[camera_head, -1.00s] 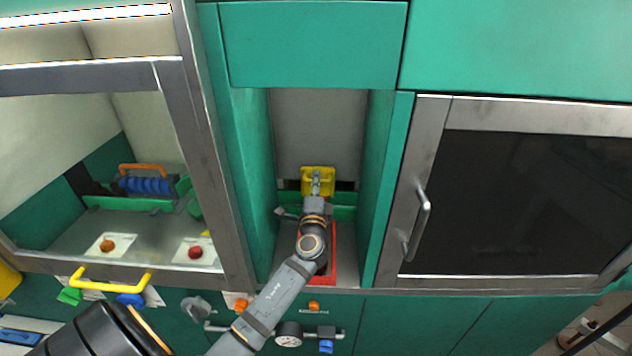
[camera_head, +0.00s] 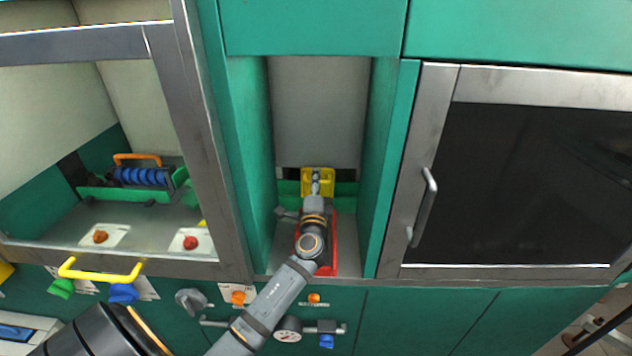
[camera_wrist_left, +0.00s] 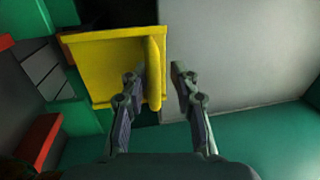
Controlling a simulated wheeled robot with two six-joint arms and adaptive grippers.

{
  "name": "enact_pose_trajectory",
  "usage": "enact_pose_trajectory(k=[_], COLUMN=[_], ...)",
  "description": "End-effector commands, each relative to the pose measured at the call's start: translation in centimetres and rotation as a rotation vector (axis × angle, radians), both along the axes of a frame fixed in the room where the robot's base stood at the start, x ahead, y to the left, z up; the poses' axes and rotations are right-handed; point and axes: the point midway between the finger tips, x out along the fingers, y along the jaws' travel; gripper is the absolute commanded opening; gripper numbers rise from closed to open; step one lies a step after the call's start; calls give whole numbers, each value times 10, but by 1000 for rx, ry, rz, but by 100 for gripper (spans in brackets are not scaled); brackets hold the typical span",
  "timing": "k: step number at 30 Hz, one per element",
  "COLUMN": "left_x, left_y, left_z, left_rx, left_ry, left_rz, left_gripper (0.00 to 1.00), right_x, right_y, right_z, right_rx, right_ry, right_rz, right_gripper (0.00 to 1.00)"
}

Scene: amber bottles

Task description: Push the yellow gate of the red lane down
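The yellow gate (camera_head: 328,180) stands at the back of the central niche, at the far end of the red lane (camera_head: 333,242). My left gripper (camera_head: 316,186) reaches over the lane to the gate. In the left wrist view the gate (camera_wrist_left: 100,68) is a yellow panel with an upright ridge at its right edge. The ridge lies between the fingertips of my left gripper (camera_wrist_left: 157,78). The left finger is close to the ridge, and a gap shows at the right finger. Whether a finger touches is unclear. My arm hides part of the lane. My right gripper is not in view.
Green side walls (camera_head: 380,170) bound the niche closely. A dark-windowed door with a metal handle (camera_head: 424,205) is on the right. A glazed cabinet holding a blue coil (camera_head: 140,176) is on the left. Knobs and a gauge (camera_head: 288,331) line the front panel below.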

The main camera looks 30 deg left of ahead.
Motion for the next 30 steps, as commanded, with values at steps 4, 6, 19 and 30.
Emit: enact_pose_trajectory(k=[4,6,19,30], left_x=[0,0,0,-1], left_y=[0,0,0,-1], left_z=[0,0,64,102], left_rx=[-1,-1,1,1], left_ry=[1,1,-8,-3], left_rz=[0,0,-1,-2], left_gripper=[35,35,35,35], right_x=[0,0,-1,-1], right_y=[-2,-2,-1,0], right_z=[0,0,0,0], right_rx=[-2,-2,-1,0], right_ry=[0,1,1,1], right_rz=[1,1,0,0], right_gripper=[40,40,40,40])
